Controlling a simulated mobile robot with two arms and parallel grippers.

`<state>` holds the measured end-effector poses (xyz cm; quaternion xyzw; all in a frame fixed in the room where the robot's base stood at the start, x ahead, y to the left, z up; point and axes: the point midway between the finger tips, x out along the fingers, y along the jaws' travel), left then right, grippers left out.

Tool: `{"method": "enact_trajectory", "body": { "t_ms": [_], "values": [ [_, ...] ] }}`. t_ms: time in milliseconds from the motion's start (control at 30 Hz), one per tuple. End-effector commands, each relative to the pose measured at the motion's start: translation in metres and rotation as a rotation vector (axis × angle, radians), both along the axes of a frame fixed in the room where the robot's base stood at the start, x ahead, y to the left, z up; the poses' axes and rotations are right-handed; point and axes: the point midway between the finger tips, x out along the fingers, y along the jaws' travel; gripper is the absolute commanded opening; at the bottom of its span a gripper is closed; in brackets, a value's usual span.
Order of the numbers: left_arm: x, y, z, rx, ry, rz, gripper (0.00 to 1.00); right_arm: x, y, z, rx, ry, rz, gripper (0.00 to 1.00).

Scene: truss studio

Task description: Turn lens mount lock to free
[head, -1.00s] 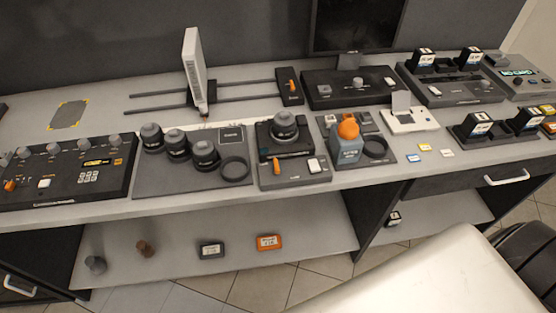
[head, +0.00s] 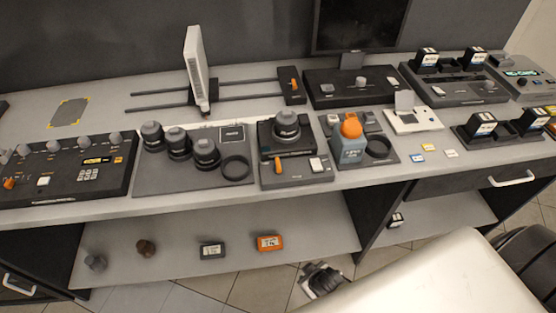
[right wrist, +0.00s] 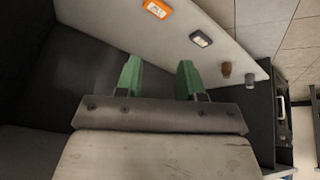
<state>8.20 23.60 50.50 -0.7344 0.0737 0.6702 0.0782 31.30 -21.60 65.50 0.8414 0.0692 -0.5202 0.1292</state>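The lens mount (head: 286,130) is a dark block with a black round lens on top. It stands in the middle of the bench, on a grey base near the front edge. A small orange lever (head: 278,166) stands on the front left of this base, with a white button (head: 316,164) to its right. My right gripper (right wrist: 159,62) shows two green fingers set apart with nothing between them. It is low, near the lower shelf and away from the mount. My left gripper is not in view.
Several lenses on a pad (head: 148,187) stand left of the mount. An orange-topped bottle (head: 350,148) stands close on its right. The lower shelf (head: 180,270) holds an orange battery (head: 270,243) and a grey battery (head: 211,251). A dark arm part (head: 321,280) shows below the shelf.

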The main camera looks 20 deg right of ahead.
Motion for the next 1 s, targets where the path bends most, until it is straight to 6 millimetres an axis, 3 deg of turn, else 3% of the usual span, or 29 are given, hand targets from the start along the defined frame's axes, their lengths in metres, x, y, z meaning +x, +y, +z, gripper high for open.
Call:
{"method": "enact_trajectory", "body": {
  "t_ms": [33,100,200,467,667,867,1000],
  "values": [
    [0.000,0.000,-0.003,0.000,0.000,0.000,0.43,0.019,0.002,0.025,-0.005,-0.050,0.003,0.38],
    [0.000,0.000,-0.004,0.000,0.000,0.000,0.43,0.039,0.004,0.057,-0.014,-0.104,0.004,0.38],
    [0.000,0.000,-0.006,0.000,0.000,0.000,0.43,0.058,0.007,0.099,-0.022,-0.170,0.000,0.38],
    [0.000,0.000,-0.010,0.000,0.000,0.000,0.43,0.082,0.011,0.193,-0.034,-0.314,-0.016,0.38],
    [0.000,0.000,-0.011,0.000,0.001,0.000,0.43,0.154,0.027,0.278,-0.085,-0.722,0.107,0.38],
    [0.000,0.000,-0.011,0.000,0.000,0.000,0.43,0.200,0.064,0.362,-0.120,-1.130,0.348,0.38],
    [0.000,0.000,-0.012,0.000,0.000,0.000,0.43,0.214,0.111,0.423,-0.147,-1.440,0.696,0.38]
  ]
}}
